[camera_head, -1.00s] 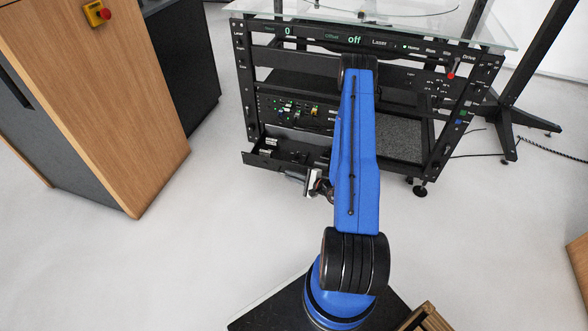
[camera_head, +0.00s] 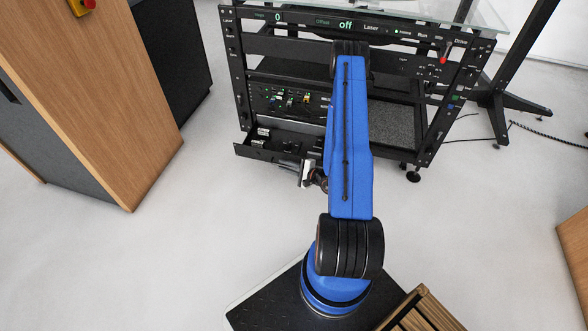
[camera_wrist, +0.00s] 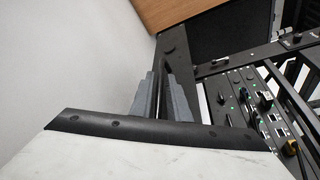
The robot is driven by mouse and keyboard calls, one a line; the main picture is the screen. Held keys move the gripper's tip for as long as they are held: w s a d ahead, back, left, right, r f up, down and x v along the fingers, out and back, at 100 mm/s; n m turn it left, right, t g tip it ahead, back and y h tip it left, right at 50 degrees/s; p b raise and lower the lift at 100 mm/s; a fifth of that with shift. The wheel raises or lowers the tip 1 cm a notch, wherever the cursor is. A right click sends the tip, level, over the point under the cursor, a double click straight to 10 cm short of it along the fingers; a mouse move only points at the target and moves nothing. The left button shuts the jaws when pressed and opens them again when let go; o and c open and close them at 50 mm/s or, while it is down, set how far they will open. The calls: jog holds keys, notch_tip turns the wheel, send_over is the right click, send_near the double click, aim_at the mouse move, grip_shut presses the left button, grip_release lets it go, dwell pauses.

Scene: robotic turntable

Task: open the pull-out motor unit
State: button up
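The pull-out motor unit (camera_head: 252,148) is a low black drawer at the lower left of the black turntable rack (camera_head: 240,88). It sticks out in front of the rack's left leg, with small parts visible inside. My gripper (camera_head: 300,178) is at the drawer's front panel, partly hidden behind my blue arm. In the wrist view, my grey fingers (camera_wrist: 160,98) stand on both sides of the dark front panel (camera_wrist: 176,58) and appear closed on it. The contact at the fingertips is partly hidden.
A wooden cabinet (camera_head: 95,100) with a red button stands to the left. A panel with switches and connectors (camera_head: 290,102) is above the drawer. A glass top (camera_head: 420,12) covers the rack. The light floor (camera_head: 200,220) before the drawer is clear.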

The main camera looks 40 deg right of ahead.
jog(key=v, duration=1.7)
jog(key=shift+s+f, duration=0.15)
jog(key=shift+f, duration=0.05)
jog(key=w+a+r+n+g+y, duration=0.1)
jog(key=a+r+n+g+y, duration=0.1)
jog(key=a+r+n+g, duration=0.5)
jog(key=a+r+n+y, duration=0.1)
jog(key=a+r+y, duration=0.3)
jog(key=r, duration=0.7)
jog(key=w+a+r+n+g+y, duration=0.1)
jog(key=a+r+n+g, duration=0.3)
jog(key=a+r, duration=0.5)
jog(key=s+a+r+n+h, duration=0.1)
jog(key=s+r+n+h, duration=0.2)
jog(key=s+r, duration=0.3)
jog(key=s+a+r+n+t+h, duration=0.1)
jog(key=s+a+r+n+h, duration=0.1)
jog(key=s+r+h, duration=0.3)
jog(key=s+a+r+n+h, duration=0.2)
jog(key=s+r, duration=0.5)
jog(key=r, duration=0.5)
jog(key=shift+s+a+r+n+h, duration=0.15)
jog(key=shift+a+r+n+h, duration=0.1)
jog(key=shift+n+h, duration=0.7)
